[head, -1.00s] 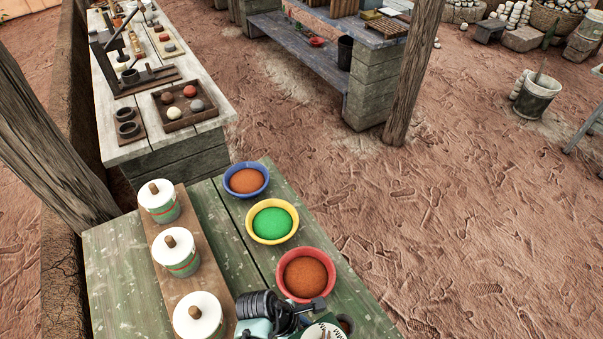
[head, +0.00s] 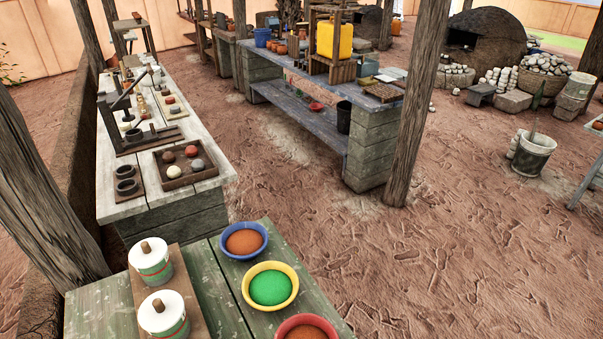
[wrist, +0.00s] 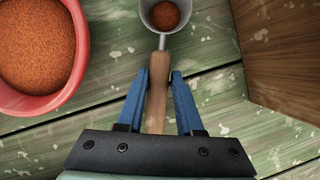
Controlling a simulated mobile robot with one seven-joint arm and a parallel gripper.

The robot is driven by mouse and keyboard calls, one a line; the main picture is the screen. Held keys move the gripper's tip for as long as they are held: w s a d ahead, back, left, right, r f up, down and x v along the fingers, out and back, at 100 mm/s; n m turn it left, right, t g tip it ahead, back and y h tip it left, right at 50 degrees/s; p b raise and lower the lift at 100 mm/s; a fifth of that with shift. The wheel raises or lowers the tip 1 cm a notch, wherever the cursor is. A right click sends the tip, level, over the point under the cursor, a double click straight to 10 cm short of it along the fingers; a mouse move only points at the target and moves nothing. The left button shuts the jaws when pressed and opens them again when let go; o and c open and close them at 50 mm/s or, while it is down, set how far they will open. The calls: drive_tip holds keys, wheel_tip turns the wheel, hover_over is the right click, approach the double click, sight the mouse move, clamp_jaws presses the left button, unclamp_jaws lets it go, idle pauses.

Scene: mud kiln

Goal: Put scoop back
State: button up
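The scoop shows in the wrist view, with a wooden handle (wrist: 158,85) and a grey metal cup (wrist: 165,15) with orange-brown powder in it. My gripper (wrist: 158,78) has its blue fingers on both sides of the handle and looks shut on it. The green table lies below; the scoop's height above it is unclear. A red bowl (wrist: 38,45) of orange-brown powder is left of the scoop. In the head view this red bowl (head: 306,329) is cut off at the bottom edge. My gripper and the scoop are out of the head view.
A blue bowl (head: 243,241) of orange-brown powder and a yellow bowl (head: 271,287) of green powder stand on the green table (head: 92,312). White lidded jars (head: 150,262) stand on a wooden board to their left. A brown wooden piece (wrist: 285,50) is at right in the wrist view.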

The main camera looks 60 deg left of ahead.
drive_tip(key=shift+o, duration=1.3)
drive_tip(key=v, duration=1.2)
drive_tip(key=shift+r+p, duration=0.15)
drive_tip(key=shift+p, duration=0.25)
